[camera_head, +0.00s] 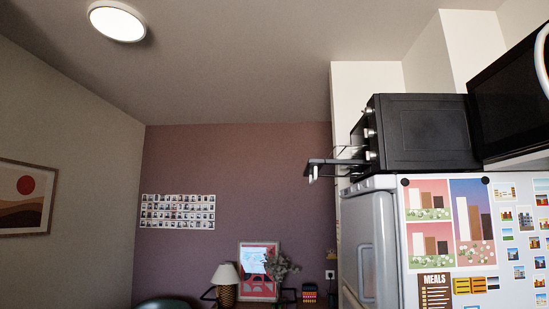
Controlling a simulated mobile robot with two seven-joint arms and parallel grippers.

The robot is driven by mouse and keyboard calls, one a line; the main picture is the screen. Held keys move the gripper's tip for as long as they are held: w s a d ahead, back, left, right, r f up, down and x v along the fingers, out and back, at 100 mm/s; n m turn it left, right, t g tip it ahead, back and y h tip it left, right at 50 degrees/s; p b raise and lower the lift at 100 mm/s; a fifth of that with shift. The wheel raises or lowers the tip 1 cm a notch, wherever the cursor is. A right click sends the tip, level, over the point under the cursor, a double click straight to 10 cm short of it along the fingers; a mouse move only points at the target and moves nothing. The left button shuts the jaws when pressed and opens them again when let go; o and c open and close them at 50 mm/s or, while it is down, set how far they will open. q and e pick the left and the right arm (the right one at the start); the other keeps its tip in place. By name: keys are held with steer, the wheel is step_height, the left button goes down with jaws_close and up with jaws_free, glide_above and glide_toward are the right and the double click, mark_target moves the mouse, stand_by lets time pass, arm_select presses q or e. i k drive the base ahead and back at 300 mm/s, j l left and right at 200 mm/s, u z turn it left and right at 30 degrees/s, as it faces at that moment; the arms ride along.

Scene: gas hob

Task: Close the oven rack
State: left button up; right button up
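A black countertop oven (425,132) stands on top of the fridge in the right part of the head view, seen mainly from its side. Its front faces left, with light knobs along the edge. Its door (326,163) is folded down flat and sticks out to the left past the fridge top. Thin wires of the oven rack (350,150) show above the door, jutting out of the oven front. The oven's inside is hidden from this angle. Neither of my grippers is in view.
The fridge (369,245) below has a grey door facing left and a side covered with magnets and pictures. A black appliance (510,95) is beside the oven at the far right. A lamp (225,285) and picture frame (258,270) stand low at the back. The space left of the oven looks clear.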

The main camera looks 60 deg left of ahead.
mark_target(342, 153)
steer(key=u, duration=1.65)
steer(key=i+j+z, duration=0.25)
steer(key=i+j, duration=0.4)
steer(key=i+j+z, duration=0.25)
steer(key=i+j, duration=0.45)
steer(key=j, duration=0.1)
